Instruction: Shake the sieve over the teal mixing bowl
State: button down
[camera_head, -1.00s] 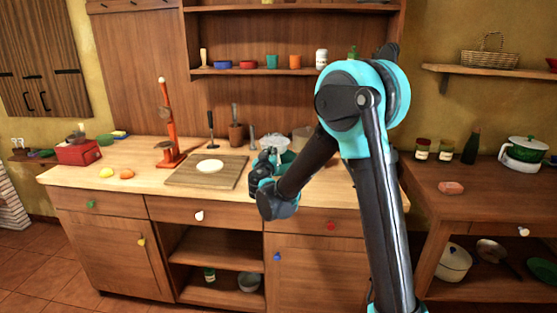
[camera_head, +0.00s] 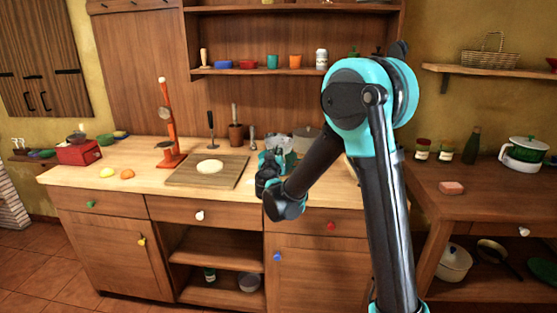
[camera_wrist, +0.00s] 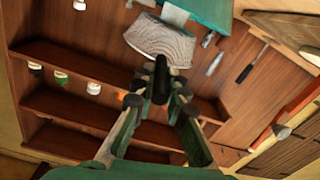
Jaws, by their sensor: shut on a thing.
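In the wrist view, my gripper (camera_wrist: 158,98) is shut on the dark handle of the sieve (camera_wrist: 165,43). The sieve's pale mesh basket shows beyond the fingertips. The teal mixing bowl (camera_wrist: 208,12) shows at the top edge of that view, beside the basket and partly cut off. In the head view, my gripper (camera_head: 268,168) is over the counter, right of the cutting board. The bowl (camera_head: 289,161) is largely hidden behind it, and the sieve (camera_head: 277,143) shows only as a small pale patch. I cannot tell whether sieve and bowl touch.
A cutting board (camera_head: 180,172) with a pale round piece on it lies left of my gripper. A red stand (camera_head: 167,120), a utensil crock (camera_head: 236,134) and a grey pot (camera_head: 306,138) stand on the counter. The counter's front strip is clear.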

jog(key=shift+d, duration=0.35)
dwell(2.9)
